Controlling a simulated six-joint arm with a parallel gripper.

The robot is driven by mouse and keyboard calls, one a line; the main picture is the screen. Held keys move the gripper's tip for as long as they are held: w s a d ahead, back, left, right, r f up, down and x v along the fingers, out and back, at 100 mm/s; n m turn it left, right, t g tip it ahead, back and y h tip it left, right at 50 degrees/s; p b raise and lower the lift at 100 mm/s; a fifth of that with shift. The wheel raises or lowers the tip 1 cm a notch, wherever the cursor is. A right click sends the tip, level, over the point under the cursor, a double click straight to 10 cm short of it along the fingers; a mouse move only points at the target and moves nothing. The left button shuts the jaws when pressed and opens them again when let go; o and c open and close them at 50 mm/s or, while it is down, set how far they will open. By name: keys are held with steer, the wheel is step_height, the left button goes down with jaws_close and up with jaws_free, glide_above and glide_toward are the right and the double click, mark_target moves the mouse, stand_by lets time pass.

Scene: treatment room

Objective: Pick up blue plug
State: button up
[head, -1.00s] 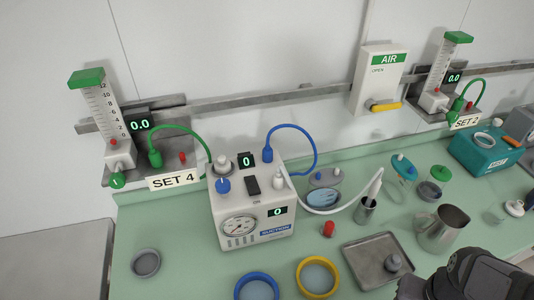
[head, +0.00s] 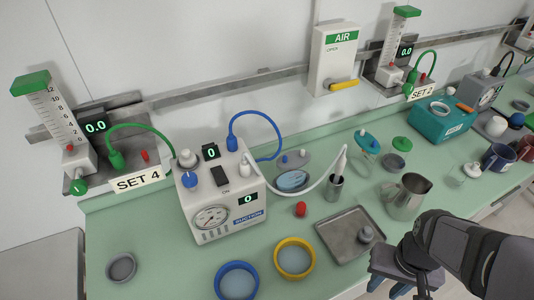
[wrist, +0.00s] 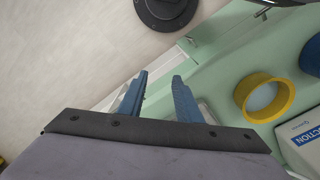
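A blue plug (head: 231,144) on the end of a curved blue hose (head: 262,113) sits upright at the back of the white suction unit's top. The unit (head: 221,202) stands on the green counter at the left. A second small blue piece (head: 189,181), like a knob or cap, is at the top front edge. My gripper (head: 395,288) is at the bottom right in the head view, off the counter's front edge, far from the plug. In the wrist view my gripper (wrist: 160,76) is open, with nothing between its blue fingers. The plug does not show there.
A blue ring dish (head: 237,284), a yellow ring dish (head: 294,259), a red cap (head: 300,209) and a metal tray (head: 345,238) lie in front of or beside the unit. A steel jug (head: 405,198) stands right.

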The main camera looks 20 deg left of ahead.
steer(key=shift+c, duration=0.2)
steer(key=w+a+r+n+t+p, duration=0.1)
steer(key=w+a+r+n+p, duration=0.1)
steer(key=w+a+r, duration=0.75)
steer(key=n+t+y+p, duration=0.2)
steer(key=n+t+p, duration=0.1)
steer(key=n+p, duration=0.1)
glide_toward(231, 139)
step_height(231, 139, down, 2)
steer(key=shift+w+p+x, duration=0.15)
steer(key=shift+p+x, duration=0.7)
steer(key=shift+x, duration=1.1)
steer(key=shift+w+p+x, duration=0.15)
steer(key=shift+p+x, duration=0.65)
steer(key=shift+x, duration=1.15)
steer(key=shift+r, duration=0.15)
steer(key=shift+a, duration=0.1)
jaws_close()
